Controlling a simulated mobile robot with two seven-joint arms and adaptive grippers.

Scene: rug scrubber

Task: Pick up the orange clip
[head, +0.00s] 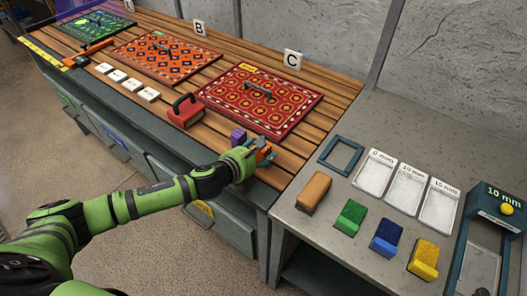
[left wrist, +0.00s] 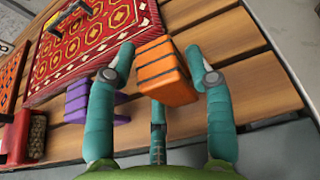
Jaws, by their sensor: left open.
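The orange clip (left wrist: 163,72) is a ribbed block standing on the wooden slats in the left wrist view. My left gripper (left wrist: 159,62) is open, with one teal finger on each side of the clip and a third finger below it in the picture. I cannot tell whether any finger touches the clip. In the head view my left gripper (head: 263,153) is at the front edge of the slatted bench and hides most of the clip. My right gripper is not in view.
A purple clip (left wrist: 78,102) stands just left of the gripper. On the grey side table are colored brushes, including a green one (head: 350,217), and a teal frame (head: 341,155).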

